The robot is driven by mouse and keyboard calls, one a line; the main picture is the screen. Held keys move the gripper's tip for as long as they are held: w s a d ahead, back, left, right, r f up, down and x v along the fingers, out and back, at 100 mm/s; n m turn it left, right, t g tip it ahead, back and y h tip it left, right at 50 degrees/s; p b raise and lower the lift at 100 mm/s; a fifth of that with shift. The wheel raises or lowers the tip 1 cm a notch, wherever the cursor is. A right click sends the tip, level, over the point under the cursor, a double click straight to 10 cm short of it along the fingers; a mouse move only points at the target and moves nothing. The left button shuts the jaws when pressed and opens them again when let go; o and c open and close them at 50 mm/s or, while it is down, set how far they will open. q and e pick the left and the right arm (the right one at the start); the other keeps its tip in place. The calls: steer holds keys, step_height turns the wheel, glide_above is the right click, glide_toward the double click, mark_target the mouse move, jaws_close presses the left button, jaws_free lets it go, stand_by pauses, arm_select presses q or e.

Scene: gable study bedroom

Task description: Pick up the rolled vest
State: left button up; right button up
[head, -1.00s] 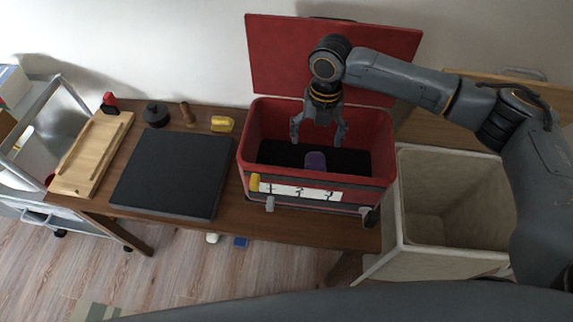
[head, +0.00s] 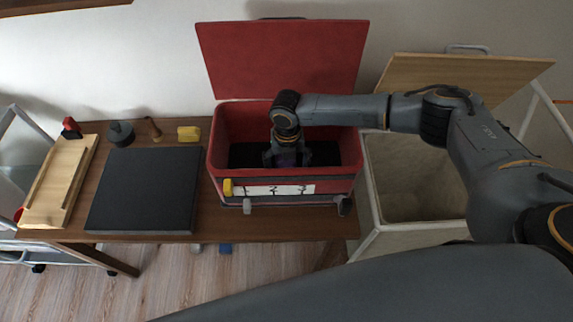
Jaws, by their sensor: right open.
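A rolled vest (head: 287,159), small and purple, lies on the dark floor of the red box (head: 231,132), mostly hidden behind my gripper. The red box stands on the wooden table with its lid (head: 282,62) raised at the back. My right gripper (head: 287,162) reaches down inside the box, its open fingers at the vest, one on either side as far as I can see. I cannot tell whether they touch it. My left gripper is not in view.
A dark flat pad (head: 144,190) and a wooden board (head: 58,182) lie on the table left of the box. A yellow item (head: 189,134) and a dark knob-like item (head: 121,133) stand behind the pad. An open pale bin (head: 372,221) with a raised wooden lid (head: 460,80) stands right of the table.

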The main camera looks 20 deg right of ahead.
steer(key=shift+f, duration=0.85)
steer(key=c, duration=1.2)
steer(key=shift+c, duration=0.4)
steer(key=shift+r, duration=0.15)
